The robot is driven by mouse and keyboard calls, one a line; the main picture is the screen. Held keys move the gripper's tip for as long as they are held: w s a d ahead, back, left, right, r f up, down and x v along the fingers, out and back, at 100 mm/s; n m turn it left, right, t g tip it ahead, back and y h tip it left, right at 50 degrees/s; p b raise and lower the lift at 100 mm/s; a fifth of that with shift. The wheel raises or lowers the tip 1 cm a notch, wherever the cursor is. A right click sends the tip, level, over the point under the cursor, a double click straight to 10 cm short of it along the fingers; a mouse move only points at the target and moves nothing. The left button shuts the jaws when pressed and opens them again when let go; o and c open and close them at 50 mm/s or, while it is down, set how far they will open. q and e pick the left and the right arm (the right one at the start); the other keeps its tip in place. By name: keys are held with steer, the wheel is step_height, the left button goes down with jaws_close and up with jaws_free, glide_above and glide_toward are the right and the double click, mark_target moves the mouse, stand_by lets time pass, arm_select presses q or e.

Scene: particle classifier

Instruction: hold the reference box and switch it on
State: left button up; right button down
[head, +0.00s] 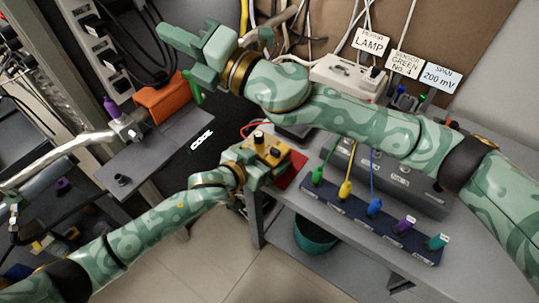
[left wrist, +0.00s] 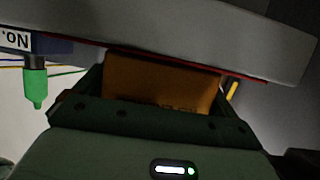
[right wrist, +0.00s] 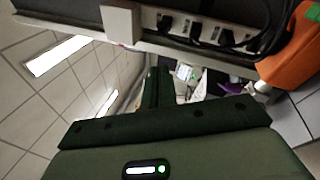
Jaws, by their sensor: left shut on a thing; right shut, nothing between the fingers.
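The reference box appears to be the small yellow-orange box (head: 270,150) with a dark knob and small fittings on top, at the left corner of the grey bench. My left gripper (head: 258,165) is shut on it from the front. In the left wrist view, its orange face (left wrist: 160,85) sits between the two dark fingers. I cannot tell whether it touches the bench or which way its switch stands. My right gripper (head: 178,40) is shut and empty, up and to the left of the box, apart from it. In the right wrist view, its fingers (right wrist: 158,88) are together.
A red mat (head: 294,170) lies beside the box on the bench. A dark strip (head: 335,202) with coloured plugs and cables stands to the right. Labelled devices, including LAMP (head: 370,41), stand behind. An orange block (head: 162,102) and a silver bar (head: 70,155) are at left.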

steer(key=w+d+f+m+t+h, duration=0.25)
steer(key=m+t+h, duration=0.3)
steer(key=m, duration=0.55)
steer(key=m+g+h, duration=0.7)
steer(key=m+h, duration=0.6)
steer(key=m, duration=0.2)
glide_toward(275, 153)
steer(key=s+a+r, duration=0.2)
steer(key=shift+d+f, duration=0.2)
steer(key=shift+d, duration=0.05)
steer(key=x, duration=1)
steer(key=shift+s+d+f, duration=0.1)
